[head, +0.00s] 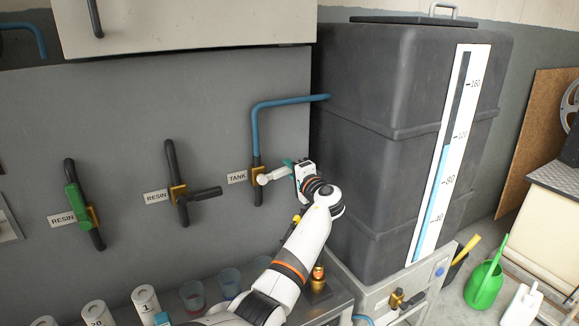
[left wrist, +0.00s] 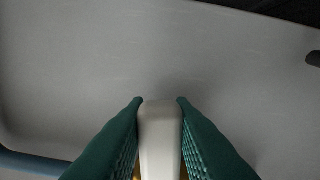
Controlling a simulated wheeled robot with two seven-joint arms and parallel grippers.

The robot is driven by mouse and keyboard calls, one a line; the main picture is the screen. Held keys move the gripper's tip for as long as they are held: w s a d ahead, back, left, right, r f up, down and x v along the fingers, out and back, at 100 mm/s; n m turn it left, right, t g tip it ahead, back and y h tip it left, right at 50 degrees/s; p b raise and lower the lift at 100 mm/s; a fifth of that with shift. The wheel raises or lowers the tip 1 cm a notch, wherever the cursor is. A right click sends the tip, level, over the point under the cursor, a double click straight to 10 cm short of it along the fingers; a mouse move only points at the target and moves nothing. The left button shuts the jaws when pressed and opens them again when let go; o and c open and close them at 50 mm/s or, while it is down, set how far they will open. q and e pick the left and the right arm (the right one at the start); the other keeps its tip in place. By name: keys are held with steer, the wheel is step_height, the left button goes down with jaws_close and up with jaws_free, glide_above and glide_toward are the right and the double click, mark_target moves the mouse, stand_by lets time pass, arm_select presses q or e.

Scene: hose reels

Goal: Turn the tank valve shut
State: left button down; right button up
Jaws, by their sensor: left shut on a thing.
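The tank valve (head: 257,172) is a brass body on a dark vertical pipe, right of the label TANK (head: 237,178). Its pale lever (head: 270,177) points right and slightly up, across the pipe. My left gripper (head: 289,168) is shut on the lever's outer part. In the left wrist view the pale lever (left wrist: 160,135) sits between the two green fingers, with a bit of brass low down beside it. My right gripper is not in view.
A big dark tank (head: 375,130) with a level gauge (head: 447,160) stands right of my left gripper. Two valves labelled RESIN are on the wall to the left, one with a dark lever (head: 205,193), one with a green lever (head: 74,204). Cups (head: 229,283) stand below.

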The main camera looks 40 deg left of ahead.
arm_select(q)
steer(key=shift+f+m, duration=0.55)
steer(key=shift+m, duration=0.25)
steer(key=c, duration=1.2)
jaws_free()
steer(key=shift+a+f, duration=0.1)
steer(key=shift+f, duration=0.05)
steer(key=shift+c, duration=0.2)
steer(key=b+v, duration=0.2)
steer(key=v, duration=1)
steer(key=shift+w+f, duration=0.1)
